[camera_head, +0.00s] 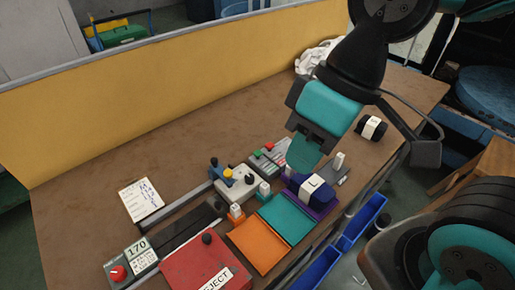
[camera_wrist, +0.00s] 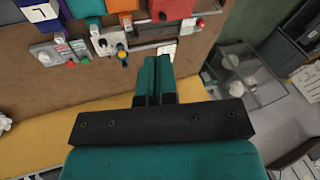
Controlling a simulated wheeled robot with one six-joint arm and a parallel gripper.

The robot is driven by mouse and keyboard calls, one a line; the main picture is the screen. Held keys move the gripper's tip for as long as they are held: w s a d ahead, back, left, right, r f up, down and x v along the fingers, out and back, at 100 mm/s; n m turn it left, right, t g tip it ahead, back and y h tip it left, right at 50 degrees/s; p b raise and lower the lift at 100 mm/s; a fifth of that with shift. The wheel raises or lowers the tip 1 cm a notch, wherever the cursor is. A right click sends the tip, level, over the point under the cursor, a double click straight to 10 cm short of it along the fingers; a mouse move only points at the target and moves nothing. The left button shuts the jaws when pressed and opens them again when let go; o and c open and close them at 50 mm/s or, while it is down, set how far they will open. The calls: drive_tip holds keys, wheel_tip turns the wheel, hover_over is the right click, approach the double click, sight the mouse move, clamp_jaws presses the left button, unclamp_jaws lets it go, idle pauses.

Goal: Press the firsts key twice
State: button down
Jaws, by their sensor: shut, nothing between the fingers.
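A small grey key box (camera_head: 268,158) with a green key (camera_head: 257,153) and a red key (camera_head: 269,146) sits on the brown bench in the head view. Its labels are too small to read, so I cannot tell which is the firsts key. The key box (camera_wrist: 62,52) also shows at upper left in the wrist view. My gripper (camera_head: 303,154) is shut and empty, its teal fingers pointing down just right of the key box in the head view. In the wrist view the shut fingers (camera_wrist: 154,72) are apart from the keys.
A valve-like fitting (camera_head: 236,180) stands left of the key box. Orange (camera_head: 258,247) and teal (camera_head: 287,218) pads, a banded dark roll (camera_head: 311,190) and a red REJECT box (camera_head: 205,268) lie near the front. A yellow panel (camera_head: 170,90) backs the bench. Bare bench lies behind the key box.

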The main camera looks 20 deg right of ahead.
drive_tip(key=m+t+y+p, duration=0.1)
drive_tip(key=m+t+p, duration=0.7)
drive_tip(key=m+p, duration=1.35)
hover_over(258, 154)
drive_tip(key=b, duration=0.5)
wheel_tip(258, 154, down, 18)
drive_tip(key=r+m, duration=0.1)
drive_tip(key=m, duration=0.5)
drive_tip(key=shift+w+f, duration=0.15)
drive_tip(key=shift+f, duration=0.1)
wheel_tip(258, 154, down, 9)
drive_tip(key=b, duration=0.7)
drive_tip(key=shift+r, duration=0.1)
